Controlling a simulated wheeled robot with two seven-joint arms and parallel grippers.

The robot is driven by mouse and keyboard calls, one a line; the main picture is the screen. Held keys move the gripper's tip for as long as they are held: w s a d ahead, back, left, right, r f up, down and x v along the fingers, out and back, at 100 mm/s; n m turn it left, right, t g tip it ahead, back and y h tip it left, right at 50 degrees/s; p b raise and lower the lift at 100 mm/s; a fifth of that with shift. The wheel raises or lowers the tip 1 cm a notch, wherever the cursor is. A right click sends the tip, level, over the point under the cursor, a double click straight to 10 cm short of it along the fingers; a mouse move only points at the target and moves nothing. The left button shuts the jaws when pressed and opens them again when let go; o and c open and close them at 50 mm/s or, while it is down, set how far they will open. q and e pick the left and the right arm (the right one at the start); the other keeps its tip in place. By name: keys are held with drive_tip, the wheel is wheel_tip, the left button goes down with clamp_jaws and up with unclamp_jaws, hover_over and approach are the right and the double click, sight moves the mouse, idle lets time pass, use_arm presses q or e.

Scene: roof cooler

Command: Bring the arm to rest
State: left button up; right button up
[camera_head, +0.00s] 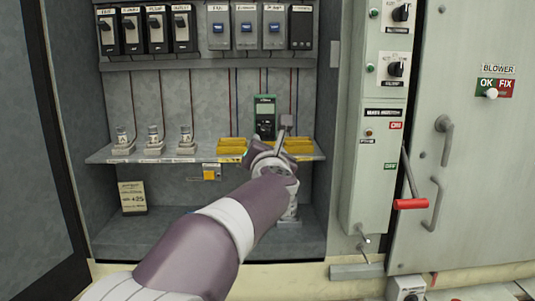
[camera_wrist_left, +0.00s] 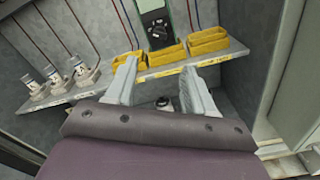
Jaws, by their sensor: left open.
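My left arm (camera_head: 205,245) reaches from the bottom of the head view up into the open cabinet. My left gripper (camera_head: 282,135) is in front of the shelf's right half, near a green meter (camera_head: 265,112) and yellow bins. In the wrist view the gripper (camera_wrist_left: 160,78) has its two grey fingers spread apart with nothing between them. The shelf edge (camera_wrist_left: 155,73) and bins show beyond the fingertips. Whether a finger touches the shelf or bins, I cannot tell. My right gripper is in neither view.
Yellow bins (camera_head: 232,146) and several small fuse-like parts (camera_head: 153,138) stand on the shelf. Switches (camera_head: 157,30) line the rail above. A control box (camera_head: 375,150) with a red-handled lever (camera_head: 410,204) is right of the cabinet.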

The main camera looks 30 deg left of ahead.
use_arm(q)
drive_tip(key=shift+s+d, duration=0.1)
idle(0.4)
drive_tip(key=s+d+f+m+g+h, duration=0.25)
drive_tip(key=d+f+m+h, duration=0.3)
drive_tip(key=f+m, duration=0.7)
drive_tip(key=s+d+f+m+g+h, duration=0.2)
drive_tip(key=d+f+m+g+h, duration=0.3)
drive_tip(key=f+m, duration=0.7)
drive_tip(key=s+d+f+m+g+y, duration=0.1)
drive_tip(key=s+d+f+m+g, duration=0.15)
drive_tip(key=s+f+m, duration=0.65)
drive_tip(key=s+d+f+m+g, duration=0.2)
drive_tip(key=s+f+m+g, duration=0.2)
drive_tip(key=s+f, duration=0.55)
wheel_tip(320, 180, up, 19)
drive_tip(key=s+p, duration=0.2)
drive_tip(key=p, duration=1.5)
drive_tip(key=shift+r, duration=0.2)
drive_tip(key=shift+d+n, duration=0.1)
drive_tip(key=shift+n, duration=0.15)
